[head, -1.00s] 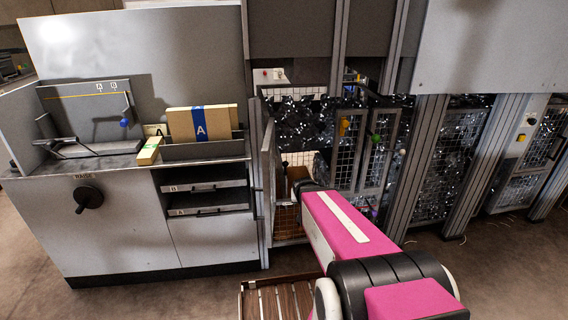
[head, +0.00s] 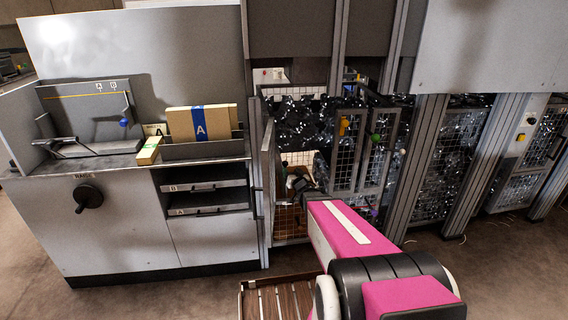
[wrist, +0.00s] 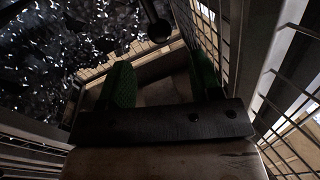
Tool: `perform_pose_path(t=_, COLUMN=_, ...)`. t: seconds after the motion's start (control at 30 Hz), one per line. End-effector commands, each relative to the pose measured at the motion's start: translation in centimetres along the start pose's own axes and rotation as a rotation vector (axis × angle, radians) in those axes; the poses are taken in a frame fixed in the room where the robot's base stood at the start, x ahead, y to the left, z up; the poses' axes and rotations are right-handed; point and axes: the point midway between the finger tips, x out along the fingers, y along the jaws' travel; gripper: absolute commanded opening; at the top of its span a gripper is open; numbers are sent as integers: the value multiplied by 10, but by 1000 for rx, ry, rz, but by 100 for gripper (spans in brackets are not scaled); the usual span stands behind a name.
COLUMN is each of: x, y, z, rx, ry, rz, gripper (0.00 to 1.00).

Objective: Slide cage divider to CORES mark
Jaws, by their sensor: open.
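My gripper (head: 298,184) is inside the opening of the mesh cage (head: 268,160), at the end of my pink arm. In the wrist view its two green-padded fingers (wrist: 164,82) are apart, with nothing clearly held between them. A dark rod with a round black knob (wrist: 158,30) stands just beyond the fingertips, apart from them as far as I can tell. A wire mesh panel (wrist: 212,28) runs close beside the right finger. I cannot tell for sure which panel is the divider. No CORES mark is readable in either view.
Shiny dark scrap (head: 300,122) fills the space behind the cage. Mesh doors (head: 345,165) stand right of my gripper. A grey cabinet (head: 110,230) with a boxed ream (head: 182,125) is at left. A slatted wooden pallet (head: 262,300) lies on the floor in front.

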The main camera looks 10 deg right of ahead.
Motion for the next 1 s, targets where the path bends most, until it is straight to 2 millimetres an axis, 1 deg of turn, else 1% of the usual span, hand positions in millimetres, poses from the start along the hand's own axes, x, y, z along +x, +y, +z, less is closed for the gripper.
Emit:
perform_pose_path(t=0.03, x=7, y=1, z=0, rx=0, ry=1, rz=0, gripper=58)
perform_pose_path(t=0.17, x=25, y=1, z=1, rx=-1, ry=0, rz=0, gripper=58)
perform_pose_path(t=0.4, x=69, y=1, z=1, rx=-1, ry=0, rz=0, gripper=58)
perform_pose_path(t=0.5, x=84, y=1, z=1, rx=-1, ry=-1, rz=1, gripper=58)
perform_pose_path(t=0.6, x=95, y=1, z=1, rx=-1, ry=-1, rz=2, gripper=58)
perform_pose_path(t=0.73, x=100, y=1, z=1, rx=-1, ry=-1, rz=2, gripper=58)
perform_pose_path(t=0.97, x=100, y=0, z=0, rx=-1, ry=-1, rz=2, gripper=58)
perform_pose_path(t=1.0, x=100, y=0, z=0, rx=-1, ry=-1, rz=2, gripper=45)
